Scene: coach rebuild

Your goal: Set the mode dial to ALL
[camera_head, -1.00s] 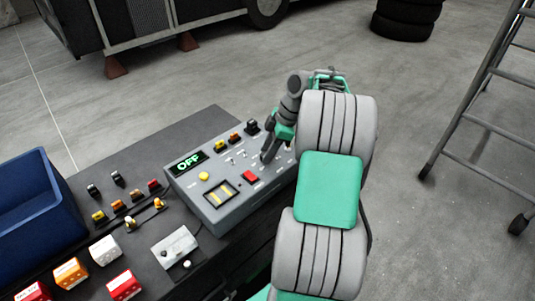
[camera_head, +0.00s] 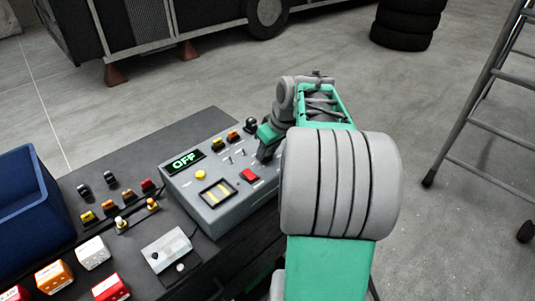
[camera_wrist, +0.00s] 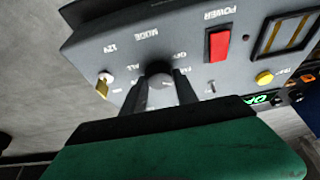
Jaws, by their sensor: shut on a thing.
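The grey control box (camera_head: 205,212) stands on the dark bench, and its green display (camera_head: 184,161) reads OFF. In the wrist view the round dark mode dial (camera_wrist: 158,70) sits on the panel below the printed word MODE, with ALL to its left and OFF to its right. My gripper (camera_wrist: 160,88) is shut on the dial, one finger on each side. A small light mark shows between the fingers; which label the dial points at I cannot tell. In the head view my gripper (camera_head: 265,150) is at the box's far right part, and my arm hides the dial.
The red power switch (camera_wrist: 218,46) is close to the dial, and a keyed or metal fitting (camera_wrist: 103,85) is on its other side. A blue bin (camera_head: 35,200) and several loose switches and cubes lie left of the box. A ladder (camera_head: 480,100) stands right.

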